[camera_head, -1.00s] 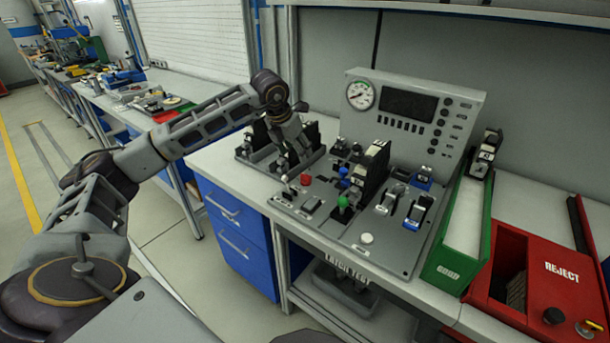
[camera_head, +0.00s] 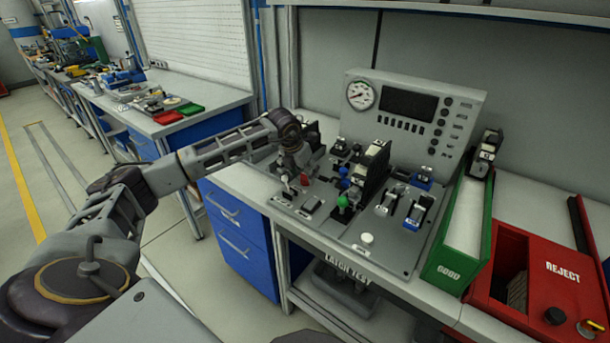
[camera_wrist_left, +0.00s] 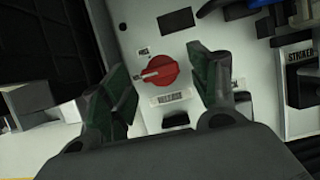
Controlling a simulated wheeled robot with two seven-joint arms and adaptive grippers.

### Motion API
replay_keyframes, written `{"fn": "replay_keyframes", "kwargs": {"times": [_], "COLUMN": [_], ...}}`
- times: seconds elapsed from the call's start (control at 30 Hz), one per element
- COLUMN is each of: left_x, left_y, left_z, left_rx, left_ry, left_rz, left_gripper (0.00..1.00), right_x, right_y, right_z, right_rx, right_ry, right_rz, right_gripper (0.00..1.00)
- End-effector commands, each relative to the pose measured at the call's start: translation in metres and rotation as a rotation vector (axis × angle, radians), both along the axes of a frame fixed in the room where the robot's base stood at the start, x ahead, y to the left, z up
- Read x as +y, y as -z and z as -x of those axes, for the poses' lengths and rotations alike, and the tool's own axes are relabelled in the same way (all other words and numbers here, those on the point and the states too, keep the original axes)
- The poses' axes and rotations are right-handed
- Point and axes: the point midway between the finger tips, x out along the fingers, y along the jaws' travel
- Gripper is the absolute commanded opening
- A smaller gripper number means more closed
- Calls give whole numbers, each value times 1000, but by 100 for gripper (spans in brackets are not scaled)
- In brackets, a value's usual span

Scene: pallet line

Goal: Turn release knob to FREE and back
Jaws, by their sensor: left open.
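The red release knob (camera_wrist_left: 158,71) sits on the grey test panel, with a white pointer toward the left and a RELEASE label below it in the left wrist view. In the head view the knob (camera_head: 304,180) shows small, just right of the gripper. My left gripper (camera_wrist_left: 158,88) is open, its two dark green-padded fingers to the left and right of the knob in the wrist view. I cannot tell whether either finger touches it. In the head view the left gripper (camera_head: 296,186) points down at the panel's left part. My right gripper is not in view.
A green knob (camera_head: 344,201) and a dark upright block (camera_head: 374,166) stand right of the red knob. The gauge console (camera_head: 414,108) rises behind. A green GOOD bin (camera_head: 440,262) and red REJECT bin (camera_head: 560,290) stand at the right.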

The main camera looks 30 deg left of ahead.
Motion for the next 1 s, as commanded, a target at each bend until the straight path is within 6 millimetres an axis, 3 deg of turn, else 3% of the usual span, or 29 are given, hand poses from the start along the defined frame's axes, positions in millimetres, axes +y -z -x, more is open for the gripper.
{"fn": "replay_keyframes", "kwargs": {"times": [0.2,0.53,0.87,1.0], "left_x": [-1,-1,-1,-1], "left_y": [12,14,13,13], "left_z": [-5,-5,-5,-5], "left_rx": [1,0,0,0], "left_ry": [0,1,1,2], "left_rz": [1,0,0,0], "left_gripper": [61,61,18,15], "right_x": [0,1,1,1], "right_y": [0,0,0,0], "right_z": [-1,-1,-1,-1], "right_rx": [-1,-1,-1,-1], "right_ry": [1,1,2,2], "right_rz": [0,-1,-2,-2], "right_gripper": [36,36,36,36]}}
